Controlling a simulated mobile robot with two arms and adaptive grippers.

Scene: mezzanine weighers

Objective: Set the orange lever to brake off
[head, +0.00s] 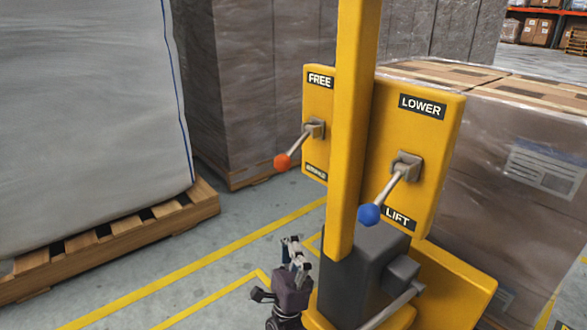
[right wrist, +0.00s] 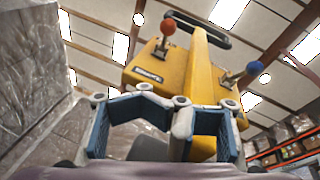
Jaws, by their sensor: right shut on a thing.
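The orange lever (head: 297,146) has a round orange knob and sits on the left yellow plate. Its knob hangs down and left of the pivot. The label FREE (head: 320,80) is above it; the label below is too small to read. The orange knob (right wrist: 168,26) also shows in the right wrist view, beyond the fingers. My right gripper (head: 292,245) is below the lever and apart from it. In the right wrist view its jaws (right wrist: 177,108) are shut; I cannot make out what is between them. My left gripper is out of view.
A blue-knobbed lever (head: 390,190) is on the right plate, between LOWER and LIFT. A yellow post (head: 350,130) stands between the levers. A wrapped load on a wooden pallet (head: 130,235) stands left; wrapped boxes (head: 530,170) stand right. The floor at lower left is clear.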

